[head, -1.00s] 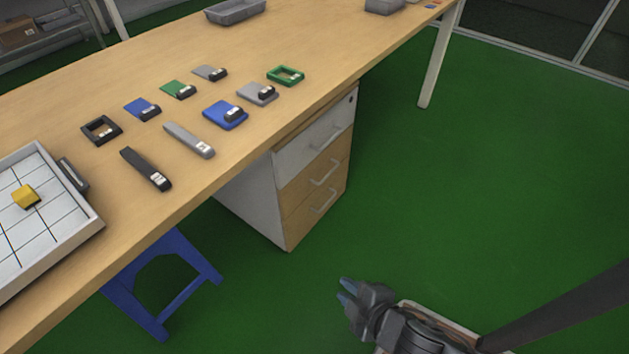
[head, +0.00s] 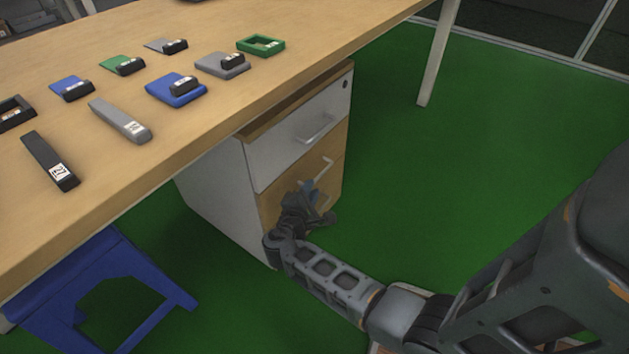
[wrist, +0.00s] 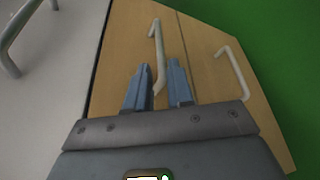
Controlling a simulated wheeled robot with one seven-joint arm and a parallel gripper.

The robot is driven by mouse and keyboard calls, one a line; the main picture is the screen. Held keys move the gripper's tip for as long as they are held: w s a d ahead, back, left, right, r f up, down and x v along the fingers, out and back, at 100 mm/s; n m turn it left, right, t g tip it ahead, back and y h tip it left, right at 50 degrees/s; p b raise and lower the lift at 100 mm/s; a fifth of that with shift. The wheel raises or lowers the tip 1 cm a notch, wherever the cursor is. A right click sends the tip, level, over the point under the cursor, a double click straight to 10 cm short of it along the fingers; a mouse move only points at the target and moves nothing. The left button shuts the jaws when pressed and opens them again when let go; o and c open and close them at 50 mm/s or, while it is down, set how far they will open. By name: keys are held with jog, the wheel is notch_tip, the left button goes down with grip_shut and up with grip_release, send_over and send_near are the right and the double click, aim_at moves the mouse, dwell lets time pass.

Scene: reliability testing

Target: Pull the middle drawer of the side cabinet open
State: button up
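The side cabinet (head: 222,200) stands under the table, with a white top drawer and two wood-coloured drawers below. The middle drawer (head: 272,204) looks closed, and its pale bar handle (head: 324,171) shows just above my gripper (head: 309,188). In the wrist view, the middle drawer's handle (wrist: 157,42) runs down between the two blue fingertips of my gripper (wrist: 158,68). The fingers are apart, one on each side of the handle's near end, with gaps showing. I cannot tell how deep the handle sits between them. My gripper hides part of the lower drawers in the head view.
The top drawer's handle (head: 315,130) is above, and the bottom drawer's handle (wrist: 236,70) is at right in the wrist view. The table edge (head: 205,145) overhangs the cabinet. A blue stool (head: 95,280) stands at left. Green floor (head: 420,200) is clear at right.

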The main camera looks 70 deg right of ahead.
aim_at(317, 178)
jog(key=shift+b+x, duration=0.75)
jog(key=shift+x, duration=2.35)
grip_shut()
